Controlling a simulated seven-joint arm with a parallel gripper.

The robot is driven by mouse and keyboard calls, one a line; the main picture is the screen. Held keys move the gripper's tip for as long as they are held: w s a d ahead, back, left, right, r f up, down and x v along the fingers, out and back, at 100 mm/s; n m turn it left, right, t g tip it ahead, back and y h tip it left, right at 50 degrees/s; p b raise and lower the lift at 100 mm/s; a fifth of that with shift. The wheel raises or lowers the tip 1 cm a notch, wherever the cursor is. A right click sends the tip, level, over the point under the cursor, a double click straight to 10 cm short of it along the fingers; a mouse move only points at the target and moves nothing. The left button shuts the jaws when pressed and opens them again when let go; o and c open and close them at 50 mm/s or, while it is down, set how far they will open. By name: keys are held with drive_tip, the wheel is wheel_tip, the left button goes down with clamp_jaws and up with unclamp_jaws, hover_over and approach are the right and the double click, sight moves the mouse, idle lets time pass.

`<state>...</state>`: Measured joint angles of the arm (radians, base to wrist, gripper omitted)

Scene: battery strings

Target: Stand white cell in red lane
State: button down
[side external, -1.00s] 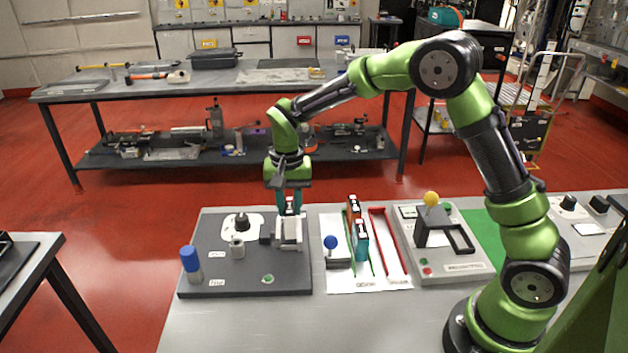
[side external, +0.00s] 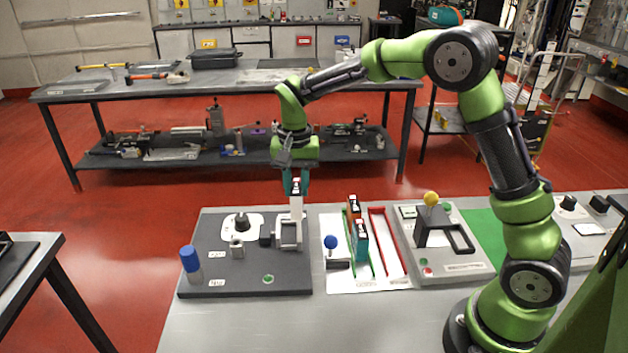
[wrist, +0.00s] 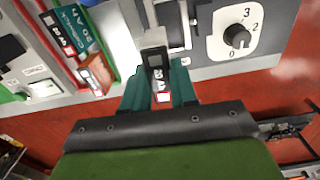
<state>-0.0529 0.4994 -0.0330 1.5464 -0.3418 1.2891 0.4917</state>
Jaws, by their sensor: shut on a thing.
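The white cell (side external: 296,207) is upright between the teal fingers of my gripper (side external: 296,182), above the grey holder on the dark board. In the wrist view my gripper (wrist: 160,88) is shut on the same white cell (wrist: 155,45), whose dark, labelled end faces the camera. Whether its lower end is clear of the holder is hard to tell. The red lane (side external: 378,228), a red-railed strip on the white sheet, is empty, to the right of the gripper. The green lane (side external: 371,262) beside it holds an orange cell (side external: 353,208) and a teal cell (side external: 361,242).
The grey holder (side external: 289,236) stands on the dark board (side external: 225,282) with a dial (side external: 242,222) and a blue-topped cylinder (side external: 189,260). A blue ball knob (side external: 330,242) stands left of the lanes. A grey fixture with a yellow ball (side external: 431,198) stands to their right.

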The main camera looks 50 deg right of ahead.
drive_tip(key=s+d+r, duration=0.1)
drive_tip(key=s+d, duration=1.2)
drive_tip(key=s, duration=0.2)
drive_tip(key=shift+s+d+n, duration=0.3)
drive_tip(key=shift+d, duration=0.05)
drive_tip(key=shift+f, duration=4.3)
drive_tip(key=shift+f, duration=0.15)
drive_tip(key=c, duration=0.8)
unclamp_jaws()
